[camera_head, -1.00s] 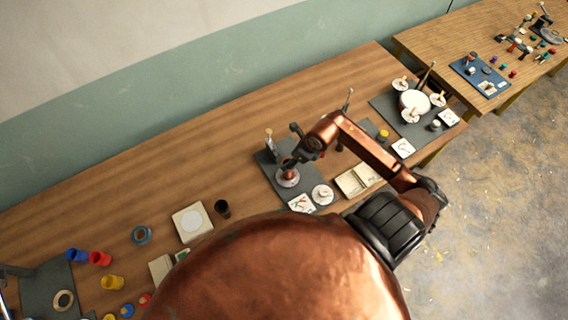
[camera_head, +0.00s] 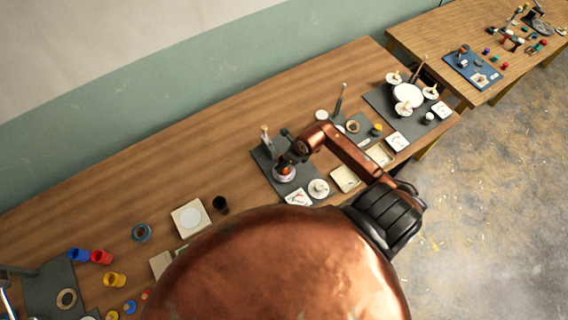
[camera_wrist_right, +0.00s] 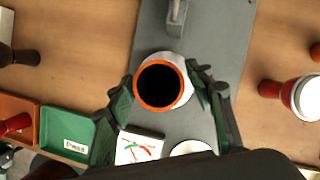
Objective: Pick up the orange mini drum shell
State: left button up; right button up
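The orange mini drum shell (camera_wrist_right: 160,84) shows from above in the right wrist view as an orange ring with a dark hollow. It stands on a white round base on a grey mat (camera_wrist_right: 222,30). My right gripper (camera_wrist_right: 160,82) is open, with its green-grey fingers on either side of the shell. A small gap shows at the right finger; contact at the left finger is unclear. In the head view the shell (camera_head: 286,171) is a small orange spot beside my right gripper (camera_head: 287,158), whose fingers are hard to make out. My left gripper is not in view.
An upright post (camera_head: 267,140) stands on the mat behind the shell. A white round piece (camera_head: 318,188) and a picture card (camera_head: 298,197) lie in front. In the wrist view, a green tray (camera_wrist_right: 65,133) is at left and a red-and-white piece (camera_wrist_right: 300,92) at right.

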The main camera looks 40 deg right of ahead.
jog(key=c, duration=1)
